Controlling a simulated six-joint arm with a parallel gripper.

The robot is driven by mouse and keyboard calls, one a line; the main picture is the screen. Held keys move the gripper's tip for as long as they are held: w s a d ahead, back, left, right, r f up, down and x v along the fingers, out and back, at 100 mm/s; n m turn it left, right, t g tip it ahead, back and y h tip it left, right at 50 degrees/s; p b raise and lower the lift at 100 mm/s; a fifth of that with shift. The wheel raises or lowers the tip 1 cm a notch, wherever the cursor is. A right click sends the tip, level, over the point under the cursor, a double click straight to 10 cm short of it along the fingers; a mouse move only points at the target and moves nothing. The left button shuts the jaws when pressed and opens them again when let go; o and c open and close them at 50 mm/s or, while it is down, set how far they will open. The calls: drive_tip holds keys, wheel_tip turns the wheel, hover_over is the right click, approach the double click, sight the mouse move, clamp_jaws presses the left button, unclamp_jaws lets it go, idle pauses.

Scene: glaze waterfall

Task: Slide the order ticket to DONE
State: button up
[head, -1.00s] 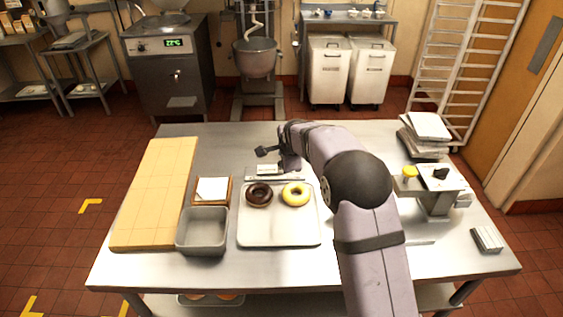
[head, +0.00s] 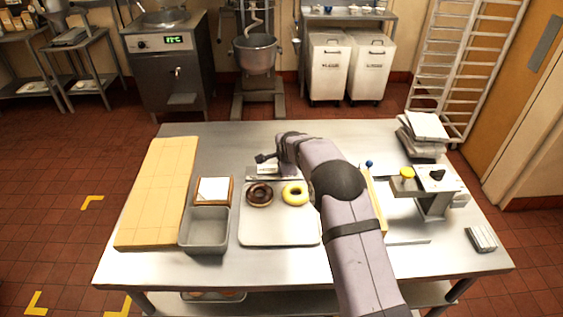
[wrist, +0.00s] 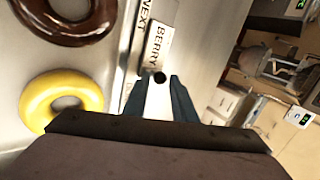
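The order ticket (wrist: 158,45), a white card reading BERRY, lies on a rail behind the donut tray, beside a label reading NEXT (wrist: 150,14) in the wrist view. In the head view the ticket (head: 264,170) is small and its text unreadable. My gripper (wrist: 158,82) is at the ticket's end, its two dark fingers apart. A small black knob (wrist: 158,77) shows between the fingertips, with a pale surface below it; I cannot tell whether the fingers touch it. In the head view my gripper (head: 268,158) is just above the rail. No DONE label is readable.
A tray (head: 278,232) holds a chocolate donut (head: 259,195) and a yellow donut (head: 295,194) in front of the rail. A device with a yellow knob (head: 408,173) stands right.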

clamp_jaws()
drive_tip(key=shift+d+b, duration=1.05)
drive_tip(key=shift+d, duration=2.75)
unclamp_jaws()
drive_tip(key=shift+d, duration=0.1)
drive_tip(key=shift+s+r, duration=0.1)
drive_tip(key=b+v, duration=0.2)
drive_tip(key=v, duration=0.5)
drive_tip(key=shift+b, duration=0.4)
